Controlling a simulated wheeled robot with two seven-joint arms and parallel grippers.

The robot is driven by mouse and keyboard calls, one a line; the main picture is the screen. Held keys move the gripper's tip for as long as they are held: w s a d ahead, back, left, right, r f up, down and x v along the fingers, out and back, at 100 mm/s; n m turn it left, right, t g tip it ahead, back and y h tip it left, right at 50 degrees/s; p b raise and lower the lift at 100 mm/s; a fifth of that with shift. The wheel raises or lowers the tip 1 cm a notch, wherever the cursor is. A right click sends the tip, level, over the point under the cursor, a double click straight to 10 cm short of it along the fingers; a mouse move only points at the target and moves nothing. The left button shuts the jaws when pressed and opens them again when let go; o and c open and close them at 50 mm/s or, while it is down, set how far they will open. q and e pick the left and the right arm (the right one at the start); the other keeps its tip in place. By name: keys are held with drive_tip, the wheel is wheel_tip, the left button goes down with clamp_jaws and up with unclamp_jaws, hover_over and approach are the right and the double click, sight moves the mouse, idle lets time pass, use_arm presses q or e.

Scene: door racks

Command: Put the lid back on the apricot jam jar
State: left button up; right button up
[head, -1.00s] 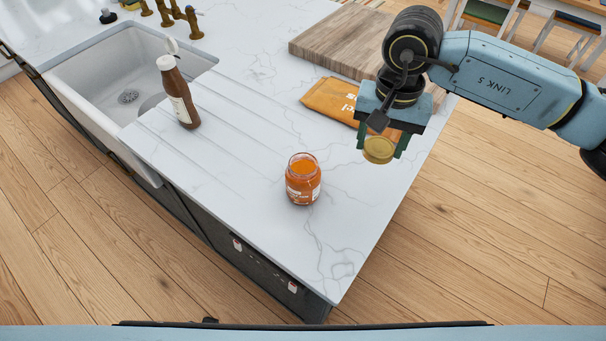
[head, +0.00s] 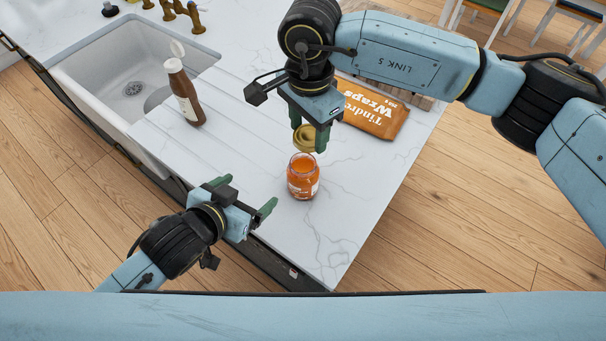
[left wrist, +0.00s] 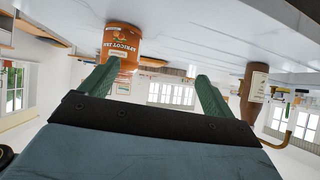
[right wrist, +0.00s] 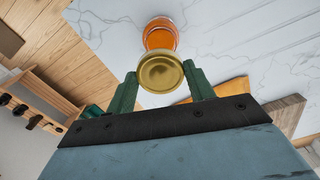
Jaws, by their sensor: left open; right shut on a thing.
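The open apricot jam jar (head: 303,179) stands upright on the white marble counter, its orange jam showing at the top. It also shows in the left wrist view (left wrist: 122,40), upside down in that picture, and in the right wrist view (right wrist: 160,34). My right gripper (head: 310,142) is shut on the gold lid (right wrist: 160,72). It holds the lid above and just behind the jar, apart from it. The lid also shows in the head view (head: 304,138), partly hidden by the fingers. My left gripper (head: 246,200) is open and empty, left of and in front of the jar.
A brown sauce bottle (head: 185,92) with its cap flipped up stands beside the sink (head: 120,65). An orange wraps packet (head: 372,108) lies behind and right of the jar, near a wooden board (head: 415,97). The counter right of the jar is clear to its edge.

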sight(292, 178)
drive_tip(key=shift+s+a+r, duration=0.1)
drive_tip(key=shift+a+r, duration=0.05)
drive_tip(key=shift+a, duration=0.15)
use_arm(q)
drive_tip(key=shift+s+d+r+m+g+h, duration=0.1)
drive_tip(key=shift+s+d+r+m+h, duration=0.2)
drive_tip(key=shift+d+m+h, duration=0.35)
drive_tip(key=shift+s+d+r+m+g+h, duration=0.1)
drive_tip(key=shift+d+r+m+h, duration=0.35)
drive_tip(key=shift+h, duration=0.45)
drive_tip(key=shift+s+d+r+m+g+h, duration=0.1)
drive_tip(key=shift+s+d+r+m+h, duration=0.15)
drive_tip(key=shift+d+m+h, duration=0.35)
use_arm(e)
drive_tip(key=shift+a, duration=0.15)
use_arm(q)
drive_tip(key=shift+a, duration=0.15)
drive_tip(key=shift+h, duration=0.25)
drive_tip(key=x, duration=1.2)
drive_tip(key=c, duration=1.5)
use_arm(e)
drive_tip(key=shift+s+a+f, duration=0.1)
drive_tip(key=shift+f, duration=2.35)
